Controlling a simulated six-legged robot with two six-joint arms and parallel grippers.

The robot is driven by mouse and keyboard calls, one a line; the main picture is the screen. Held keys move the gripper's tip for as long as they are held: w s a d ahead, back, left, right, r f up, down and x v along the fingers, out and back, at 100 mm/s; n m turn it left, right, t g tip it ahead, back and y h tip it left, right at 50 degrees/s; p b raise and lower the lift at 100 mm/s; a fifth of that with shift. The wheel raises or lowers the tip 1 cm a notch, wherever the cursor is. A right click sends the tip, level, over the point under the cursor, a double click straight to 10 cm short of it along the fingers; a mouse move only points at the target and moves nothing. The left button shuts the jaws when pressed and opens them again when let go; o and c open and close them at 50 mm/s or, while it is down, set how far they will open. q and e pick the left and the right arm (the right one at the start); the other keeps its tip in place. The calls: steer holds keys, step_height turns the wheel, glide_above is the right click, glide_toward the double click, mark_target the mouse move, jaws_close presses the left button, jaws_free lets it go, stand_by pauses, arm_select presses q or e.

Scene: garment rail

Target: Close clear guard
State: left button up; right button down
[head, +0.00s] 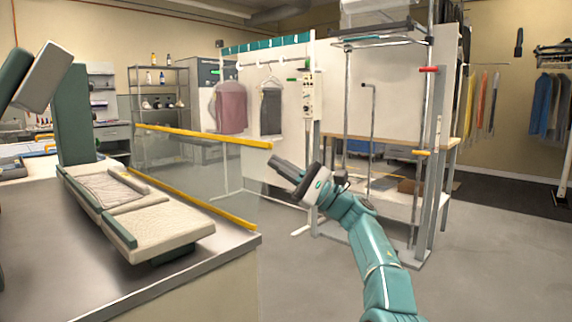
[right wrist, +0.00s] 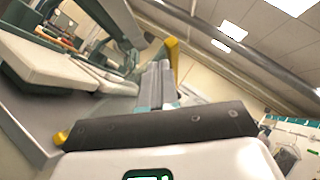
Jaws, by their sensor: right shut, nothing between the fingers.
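The clear guard (head: 205,135) is a see-through panel with a yellow top bar, standing up along the right side of the press table in the head view. A second yellow strip (head: 200,200) runs along the table edge below it. My right gripper (head: 278,165) is shut and empty, just right of the near end of the top bar. In the right wrist view, the shut fingers (right wrist: 157,88) point forward, with part of a yellow bar (right wrist: 172,50) beside their tips. Contact cannot be told.
The press table (head: 190,255) carries a padded board (head: 150,225) and a green press column (head: 75,110). A white rail stand with hanging garments (head: 231,108) and a metal-framed station (head: 430,150) stand behind my right arm. Grey floor is open at the lower right.

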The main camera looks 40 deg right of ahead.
mark_target(265, 166)
steer(key=a+n, duration=0.1)
steer(key=a+g+b, duration=0.1)
steer(key=a, duration=0.1)
steer(key=a+r+n+g+b, duration=0.1)
steer(key=shift+s+a+n+y, duration=0.1)
steer(key=shift+a+n+y, duration=0.2)
steer(key=shift+a+y, duration=0.1)
steer(key=shift+f, duration=0.1)
stand_by(0.4)
